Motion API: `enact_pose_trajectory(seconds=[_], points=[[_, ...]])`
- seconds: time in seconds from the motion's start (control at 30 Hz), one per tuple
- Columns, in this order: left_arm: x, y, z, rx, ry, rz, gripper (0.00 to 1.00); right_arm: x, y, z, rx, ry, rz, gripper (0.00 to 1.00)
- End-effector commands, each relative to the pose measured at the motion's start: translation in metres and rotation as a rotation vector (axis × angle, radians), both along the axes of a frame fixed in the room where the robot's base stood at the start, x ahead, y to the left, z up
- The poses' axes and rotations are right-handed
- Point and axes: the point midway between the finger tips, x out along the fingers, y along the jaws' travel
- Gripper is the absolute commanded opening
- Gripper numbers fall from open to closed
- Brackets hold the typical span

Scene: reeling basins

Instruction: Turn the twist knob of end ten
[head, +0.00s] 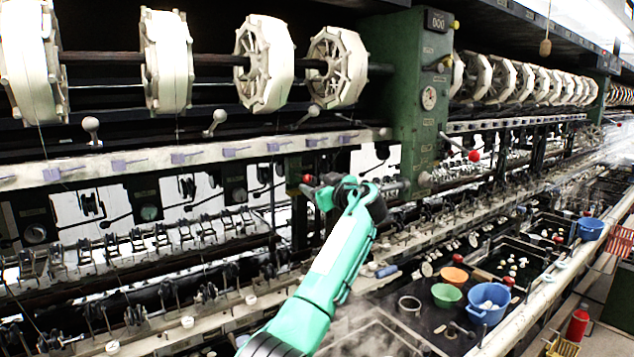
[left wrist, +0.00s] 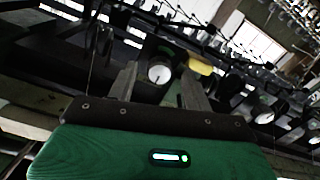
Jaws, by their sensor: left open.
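My left arm reaches up from the bottom of the head view to the reeling machine, with its gripper (head: 345,190) in front of the lower machine, left of the green gearbox post. In the left wrist view the left gripper (left wrist: 160,88) is open, its two grey fingers apart. A dark round part with a white face (left wrist: 159,74) shows beyond and between the fingers, with no visible contact. A yellow part (left wrist: 200,65) is just right of it. I cannot tell which part is the twist knob of end ten. My right gripper is not in view.
The green post (head: 408,95) stands beside the arm, with a red-ended lever (head: 474,156) projecting from it. Pale reels (head: 265,62) line the top. A green bowl (head: 446,295), an orange bowl (head: 454,276) and a blue basin (head: 488,303) stand on the bench at lower right.

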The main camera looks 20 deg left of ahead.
Motion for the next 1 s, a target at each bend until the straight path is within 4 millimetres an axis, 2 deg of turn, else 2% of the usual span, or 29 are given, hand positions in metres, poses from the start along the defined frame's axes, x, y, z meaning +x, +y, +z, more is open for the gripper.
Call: enact_pose_trajectory(seconds=[0.17,0.27,0.4,0.77,1.0], points=[[0.000,0.000,0.000,0.000,0.000,0.000,0.51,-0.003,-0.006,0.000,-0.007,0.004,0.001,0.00],[0.000,0.000,0.000,0.000,0.000,0.000,0.35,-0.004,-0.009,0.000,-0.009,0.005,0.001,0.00],[0.000,0.000,0.000,-0.001,0.001,0.000,0.08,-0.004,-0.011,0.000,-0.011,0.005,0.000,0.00],[0.000,0.000,-0.001,0.028,0.035,0.000,0.06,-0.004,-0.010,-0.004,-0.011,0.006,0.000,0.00],[0.000,0.000,-0.002,0.116,0.150,0.000,0.06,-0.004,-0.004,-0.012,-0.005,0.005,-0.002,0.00]])
